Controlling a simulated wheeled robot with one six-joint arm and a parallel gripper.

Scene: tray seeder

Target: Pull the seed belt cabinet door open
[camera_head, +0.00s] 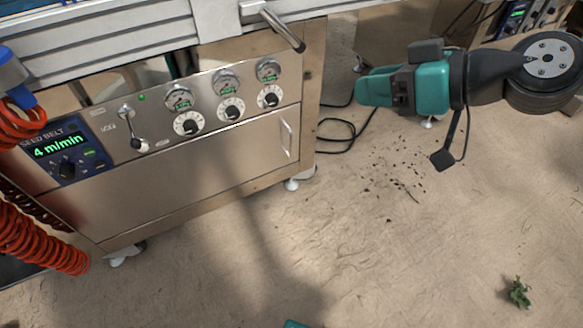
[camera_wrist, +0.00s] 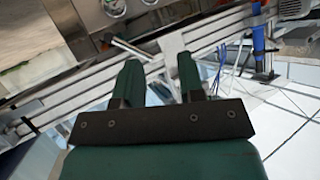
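The seed belt cabinet door (camera_head: 200,165) is a flat brushed-metal panel below the gauges in the head view. It looks shut, flush with the cabinet front. Its slim upright handle (camera_head: 286,138) is near the door's right edge. My teal gripper (camera_head: 362,90) is in the air to the right of the cabinet, clear of the handle. In the wrist view my gripper (camera_wrist: 158,68) shows two dark green fingers apart with nothing held between them. The door handle is not clearly visible in the wrist view.
The control panel carries a seed belt display (camera_head: 58,146), gauges and knobs. A metal bar handle (camera_head: 282,28) juts out above the cabinet. Red coiled hoses (camera_head: 35,237) hang at left. A black cable (camera_head: 345,130), dirt crumbs and a small plant (camera_head: 519,293) lie on the otherwise open floor.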

